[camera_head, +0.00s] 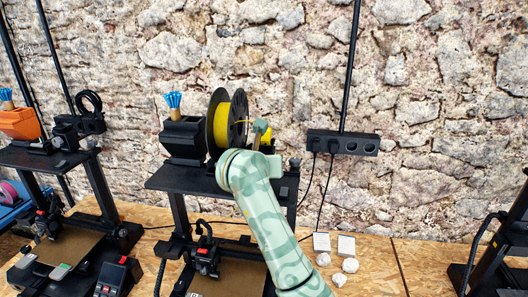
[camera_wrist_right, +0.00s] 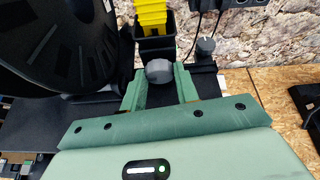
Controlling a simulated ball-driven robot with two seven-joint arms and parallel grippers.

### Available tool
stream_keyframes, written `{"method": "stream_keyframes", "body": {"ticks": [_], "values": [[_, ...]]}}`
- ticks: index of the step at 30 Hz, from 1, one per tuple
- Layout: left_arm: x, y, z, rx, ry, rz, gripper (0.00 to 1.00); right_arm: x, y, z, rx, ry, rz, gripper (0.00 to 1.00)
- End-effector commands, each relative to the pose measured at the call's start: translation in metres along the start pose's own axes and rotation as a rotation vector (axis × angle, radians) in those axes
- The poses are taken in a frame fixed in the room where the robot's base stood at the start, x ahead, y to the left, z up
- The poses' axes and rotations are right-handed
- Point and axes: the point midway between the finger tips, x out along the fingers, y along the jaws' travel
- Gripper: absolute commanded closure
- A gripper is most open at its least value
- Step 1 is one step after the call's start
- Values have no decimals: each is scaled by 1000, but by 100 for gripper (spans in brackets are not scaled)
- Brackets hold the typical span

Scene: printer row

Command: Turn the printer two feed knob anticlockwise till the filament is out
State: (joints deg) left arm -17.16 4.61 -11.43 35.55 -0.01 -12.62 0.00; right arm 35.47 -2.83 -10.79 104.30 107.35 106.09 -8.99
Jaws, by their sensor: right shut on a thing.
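A round grey knob (camera_wrist_right: 159,70) sits between the two green fingers of my right gripper (camera_wrist_right: 160,88) in the right wrist view. A black spool (camera_head: 218,124) with yellow filament (camera_head: 238,122) stands on the middle printer's top shelf (camera_head: 182,179). It fills the upper left of the right wrist view (camera_wrist_right: 60,45). Whether filament runs in the feed cannot be told. My left gripper is out of view.
A second grey knob (camera_wrist_right: 205,46) is right of the held one. A black box with yellow pieces (camera_wrist_right: 153,40) is just behind. A socket strip (camera_head: 343,143) is on the stone wall. White blocks (camera_head: 346,245) lie on the bench (camera_head: 370,275). Another printer (camera_head: 70,240) stands left.

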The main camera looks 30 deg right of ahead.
Motion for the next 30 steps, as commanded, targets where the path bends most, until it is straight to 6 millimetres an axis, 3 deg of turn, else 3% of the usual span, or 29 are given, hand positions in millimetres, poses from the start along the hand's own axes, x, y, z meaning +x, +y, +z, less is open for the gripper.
{"method": "stream_keyframes", "body": {"ticks": [9, 29, 30], "values": [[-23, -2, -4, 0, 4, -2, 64, -1, 2, 1, -153, 12, -72, 92], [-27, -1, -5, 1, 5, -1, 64, 1, 3, -1, -207, 14, -98, 92], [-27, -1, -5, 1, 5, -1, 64, 1, 3, -1, -206, 14, -98, 64]]}}
